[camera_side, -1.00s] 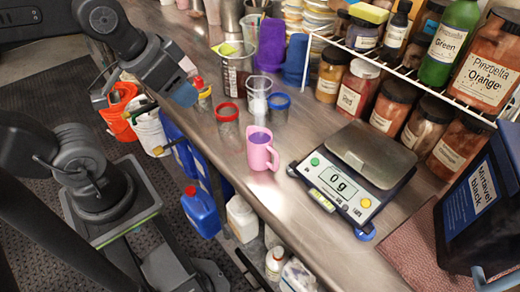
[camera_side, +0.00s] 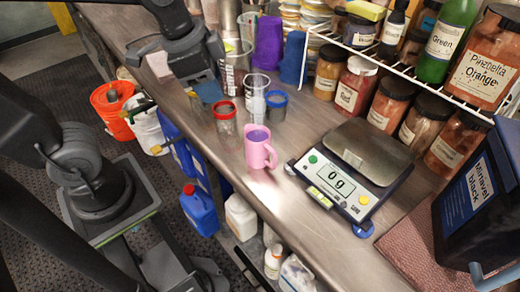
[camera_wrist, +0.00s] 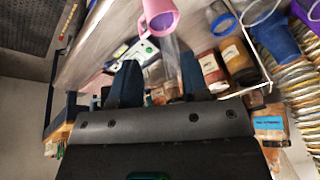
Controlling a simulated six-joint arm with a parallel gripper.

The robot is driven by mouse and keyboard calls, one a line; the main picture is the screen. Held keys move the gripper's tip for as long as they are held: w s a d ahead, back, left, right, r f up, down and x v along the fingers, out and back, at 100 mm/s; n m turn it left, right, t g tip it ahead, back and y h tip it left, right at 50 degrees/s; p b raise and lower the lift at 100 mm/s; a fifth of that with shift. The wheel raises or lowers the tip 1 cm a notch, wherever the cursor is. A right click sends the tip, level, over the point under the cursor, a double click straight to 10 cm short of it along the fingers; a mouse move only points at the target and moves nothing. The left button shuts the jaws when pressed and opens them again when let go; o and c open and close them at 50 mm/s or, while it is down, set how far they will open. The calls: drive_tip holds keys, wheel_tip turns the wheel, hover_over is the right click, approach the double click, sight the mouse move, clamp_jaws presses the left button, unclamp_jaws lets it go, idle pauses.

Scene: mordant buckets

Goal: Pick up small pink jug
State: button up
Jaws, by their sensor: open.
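The small pink jug (camera_side: 259,150) stands upright on the metal counter in the side view, left of the scale, with purple showing inside it. In the wrist view the jug (camera_wrist: 160,16) shows at the top, partly cut off by the frame edge, beyond my fingertips. My gripper (camera_side: 206,95) is above the counter, to the upper left of the jug and apart from it. In the wrist view its two dark blue fingers (camera_wrist: 158,75) are spread with nothing held between them.
A red-rimmed cup (camera_side: 226,115) and a blue-rimmed cup (camera_side: 277,103) stand behind the jug. The scale (camera_side: 352,172), reading 0 g, is to its right. A wire rack (camera_side: 400,72) with several jars runs along the back. The counter in front of the jug is clear.

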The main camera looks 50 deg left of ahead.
drive_tip(key=w+d+f+m+g, duration=0.2)
drive_tip(key=w+d+m, duration=0.2)
drive_tip(key=m, duration=0.1)
drive_tip(key=m+g, duration=0.2)
drive_tip(key=m, duration=0.4)
approach(276, 152)
drive_tip(key=f, duration=0.7)
drive_tip(key=shift+s+d+f, duration=0.1)
drive_tip(key=shift+s+f, duration=0.15)
drive_tip(key=shift+s, duration=0.15)
drive_tip(key=shift+w+f, duration=0.1)
drive_tip(key=shift+f, duration=1.2)
drive_tip(key=shift+w+f, duration=0.15)
drive_tip(key=shift+f, duration=1.15)
drive_tip(key=shift+c, duration=0.4)
clamp_jaws()
